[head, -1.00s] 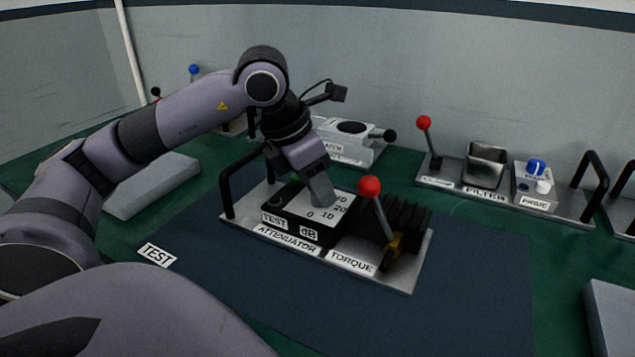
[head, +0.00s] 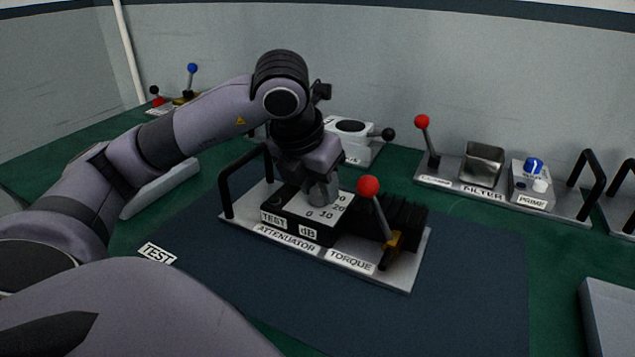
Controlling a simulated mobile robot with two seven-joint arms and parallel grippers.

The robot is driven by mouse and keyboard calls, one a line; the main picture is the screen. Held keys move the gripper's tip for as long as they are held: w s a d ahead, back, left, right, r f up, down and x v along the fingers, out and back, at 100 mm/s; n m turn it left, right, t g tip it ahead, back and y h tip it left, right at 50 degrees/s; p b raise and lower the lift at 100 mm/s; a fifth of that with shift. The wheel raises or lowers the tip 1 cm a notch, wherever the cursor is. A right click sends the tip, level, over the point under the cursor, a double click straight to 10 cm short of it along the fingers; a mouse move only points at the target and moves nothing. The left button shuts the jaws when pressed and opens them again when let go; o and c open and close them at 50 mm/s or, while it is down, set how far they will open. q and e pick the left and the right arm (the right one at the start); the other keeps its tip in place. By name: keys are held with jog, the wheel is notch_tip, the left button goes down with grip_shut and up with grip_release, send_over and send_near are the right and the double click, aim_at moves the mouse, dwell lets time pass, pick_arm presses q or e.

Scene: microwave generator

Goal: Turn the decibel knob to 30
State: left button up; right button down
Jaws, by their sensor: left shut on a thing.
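The attenuator box (head: 290,229) stands on a grey metal plate (head: 233,217) in the middle of the head view. Its white dB dial face (head: 340,201) shows the marks 0, 10 and 20, with another mark partly covered. My left gripper (head: 322,192) points down over the dial and is shut on the decibel knob, which its fingers hide. The knob's pointer cannot be read. My right gripper is not in view.
A torque lever with a red ball (head: 368,187) rises close to the right of my gripper. A black handle (head: 224,192) stands at the plate's left. A filter panel (head: 477,189) with a red lever and blue knob is behind right.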

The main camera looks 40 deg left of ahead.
aim_at(308, 213)
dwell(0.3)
pick_arm(q)
jog(key=o, duration=1)
jog(key=shift+o, duration=0.2)
jog(key=shift+r, duration=0.1)
jog(key=v, duration=0.6)
jog(key=shift+p, duration=0.4)
jog(key=shift+s+d+r, duration=0.1)
jog(key=shift+s+r, duration=0.1)
jog(key=shift+r, duration=0.3)
